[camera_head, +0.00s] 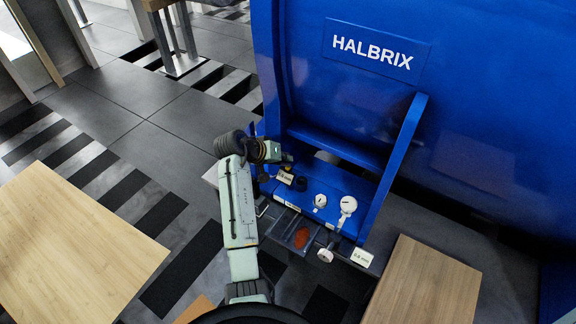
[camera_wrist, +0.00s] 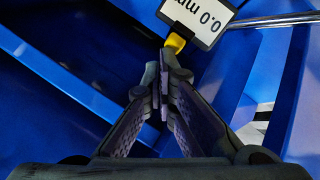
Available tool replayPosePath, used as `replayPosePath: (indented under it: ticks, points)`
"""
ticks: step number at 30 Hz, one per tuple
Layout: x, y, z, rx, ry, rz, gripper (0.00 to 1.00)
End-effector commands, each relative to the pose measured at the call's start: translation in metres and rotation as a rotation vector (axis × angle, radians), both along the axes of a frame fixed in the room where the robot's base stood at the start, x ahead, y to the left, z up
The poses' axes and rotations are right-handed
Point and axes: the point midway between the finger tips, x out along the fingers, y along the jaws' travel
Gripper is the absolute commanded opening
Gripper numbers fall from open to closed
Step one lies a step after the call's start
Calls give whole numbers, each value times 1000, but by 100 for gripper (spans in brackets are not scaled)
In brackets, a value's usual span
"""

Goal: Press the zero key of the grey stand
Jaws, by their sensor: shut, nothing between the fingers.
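In the wrist view a white display (camera_wrist: 200,18) reads "0.0 mm", with a yellow key (camera_wrist: 176,43) at its lower edge. My gripper (camera_wrist: 163,75) is shut and empty. Its fingertips are right by the near end of the yellow key; I cannot tell whether they touch it. In the head view my gripper end is at the left of the blue machine's shelf, near a small white display (camera_head: 285,177). My arm and gripper hide much there, and the grey stand's body cannot be made out clearly.
Two round white dials (camera_head: 347,205) (camera_head: 320,201) stand on the blue machine's shelf, right of my gripper. Another white display (camera_head: 362,257) is at the front right corner. Blue panels (camera_wrist: 75,80) surround the fingers closely. Wooden tables (camera_head: 70,235) (camera_head: 422,285) stand either side.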

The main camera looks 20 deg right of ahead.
Motion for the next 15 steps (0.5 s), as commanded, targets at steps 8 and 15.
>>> replayPosePath:
  ticks: [8, 15]
  points:
    - [0, 0, 13, 0, 0, 0, 0]
    - [0, 0, 12, -1, -1, 1, 0]
